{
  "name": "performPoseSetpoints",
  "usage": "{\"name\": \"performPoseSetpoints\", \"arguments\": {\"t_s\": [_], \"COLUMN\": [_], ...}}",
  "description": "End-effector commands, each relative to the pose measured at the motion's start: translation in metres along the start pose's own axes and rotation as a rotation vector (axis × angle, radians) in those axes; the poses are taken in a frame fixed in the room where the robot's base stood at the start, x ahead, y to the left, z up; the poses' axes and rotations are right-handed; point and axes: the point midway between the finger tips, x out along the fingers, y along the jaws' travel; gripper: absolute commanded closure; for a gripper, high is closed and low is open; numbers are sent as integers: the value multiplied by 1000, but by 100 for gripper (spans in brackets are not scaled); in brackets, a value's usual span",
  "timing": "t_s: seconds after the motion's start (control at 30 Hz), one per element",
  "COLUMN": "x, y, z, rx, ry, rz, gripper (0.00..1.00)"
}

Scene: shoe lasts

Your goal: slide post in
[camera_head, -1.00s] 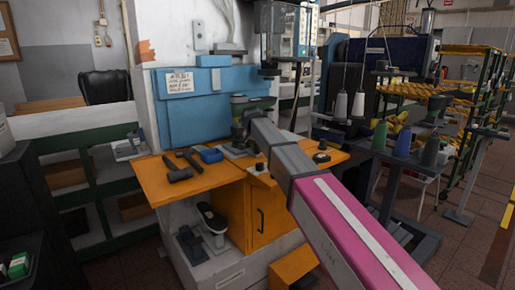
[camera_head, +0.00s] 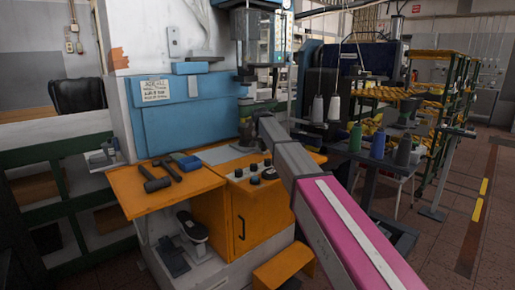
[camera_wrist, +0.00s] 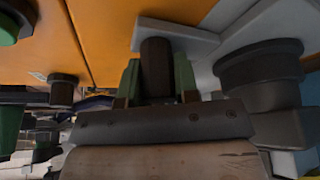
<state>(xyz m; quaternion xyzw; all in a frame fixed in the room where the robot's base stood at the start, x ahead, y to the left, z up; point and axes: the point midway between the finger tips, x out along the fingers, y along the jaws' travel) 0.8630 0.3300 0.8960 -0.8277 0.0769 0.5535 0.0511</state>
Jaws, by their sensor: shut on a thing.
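In the wrist view, my gripper (camera_wrist: 157,82) has green-sided fingers shut on a dark round post (camera_wrist: 157,66). The far end of the post is over or against a pale grey plate (camera_wrist: 180,36); I cannot tell whether they touch. A large dark stepped cylinder (camera_wrist: 262,72) stands close at the right on grey metal.
Black knobs (camera_head: 254,179) sit on the orange table (camera_head: 130,190), and a hammer (camera_head: 155,184) lies at its left. Thread cones (camera_head: 376,146) stand on a rack at the right. An orange stool (camera_head: 283,262) is in front. Floor at the right is open.

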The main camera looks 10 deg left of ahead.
Motion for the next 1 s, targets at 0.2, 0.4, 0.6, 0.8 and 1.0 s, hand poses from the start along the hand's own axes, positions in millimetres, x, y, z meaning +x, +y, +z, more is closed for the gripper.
{"name": "performPoseSetpoints", "arguments": {"t_s": [0.2,0.4,0.6,0.8,1.0], "x": [3,4,4,4,-3], "y": [6,6,7,6,6], "z": [-10,-11,-12,-10,-9], "rx": [-2,-1,0,-1,-1], "ry": [3,5,7,3,2], "rz": [0,1,2,1,0], "gripper": [100,100,48,46,46]}}
